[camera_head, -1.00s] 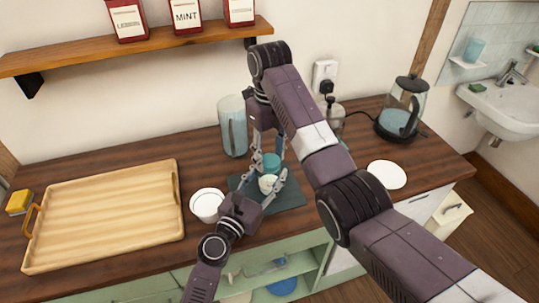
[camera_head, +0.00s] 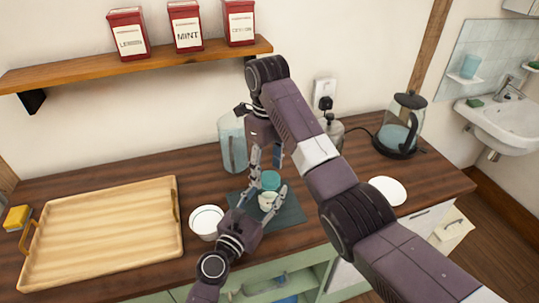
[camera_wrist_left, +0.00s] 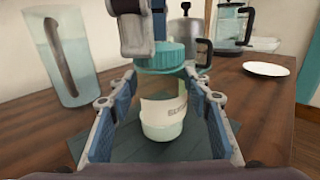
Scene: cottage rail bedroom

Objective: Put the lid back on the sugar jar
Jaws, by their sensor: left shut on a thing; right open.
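The sugar jar (camera_head: 267,201) is a small pale jar with a label, upright on the dark mat (camera_head: 290,213). The teal lid (camera_head: 271,180) is at the jar's top; in the left wrist view the lid (camera_wrist_left: 162,58) looks roughly level above the jar (camera_wrist_left: 163,112). I cannot tell whether it is fully seated. My left gripper (camera_head: 266,197) is shut on the jar, a finger on each side. My right gripper (camera_head: 267,168) is open just above the lid, pointing down; its fingers (camera_wrist_left: 146,30) partly hide the lid's back in the left wrist view.
A white bowl (camera_head: 206,222) stands left of the jar, close to my left gripper. A glass pitcher (camera_head: 232,145) is behind. A wooden tray (camera_head: 100,230) lies left. A metal-topped container (camera_head: 332,130), a kettle (camera_head: 400,125) and a white plate (camera_head: 388,191) are to the right.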

